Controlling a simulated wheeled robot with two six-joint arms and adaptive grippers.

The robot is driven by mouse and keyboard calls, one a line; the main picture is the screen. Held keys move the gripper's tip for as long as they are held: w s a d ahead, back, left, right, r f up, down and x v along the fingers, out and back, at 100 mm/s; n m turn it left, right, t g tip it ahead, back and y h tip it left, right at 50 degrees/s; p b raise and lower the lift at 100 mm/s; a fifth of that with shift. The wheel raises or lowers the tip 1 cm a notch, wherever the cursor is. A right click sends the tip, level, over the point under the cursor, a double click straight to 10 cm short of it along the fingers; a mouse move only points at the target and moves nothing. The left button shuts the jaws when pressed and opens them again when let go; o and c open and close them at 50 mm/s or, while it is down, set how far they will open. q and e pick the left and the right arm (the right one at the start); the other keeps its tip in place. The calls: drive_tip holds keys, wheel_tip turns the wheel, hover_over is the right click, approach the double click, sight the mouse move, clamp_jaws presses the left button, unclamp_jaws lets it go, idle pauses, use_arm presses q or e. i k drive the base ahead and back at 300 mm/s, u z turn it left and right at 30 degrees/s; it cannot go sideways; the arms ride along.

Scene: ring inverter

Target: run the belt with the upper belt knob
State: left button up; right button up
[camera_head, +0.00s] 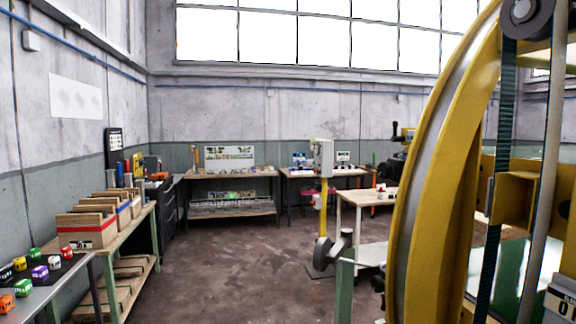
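A large yellow ring frame (437,170) with a grey inner band fills the right side. A dark ribbed belt (506,110) runs down beside it from a dark round wheel (541,18) at the top right. The wheel has a lighter grey round hub (522,10), and the top edge of the view cuts it off. I cannot tell whether this hub is the upper belt knob. A pale grey rod (545,170) runs down to the right of the belt. Neither of my grippers shows in the view.
Numbered coloured blocks (40,272) lie on a table at left; wooden bins (88,229) stand on a bench behind. The brown floor (235,265) between is clear.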

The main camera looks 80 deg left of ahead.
sight(385, 170)
drive_tip(key=u, duration=2.4)
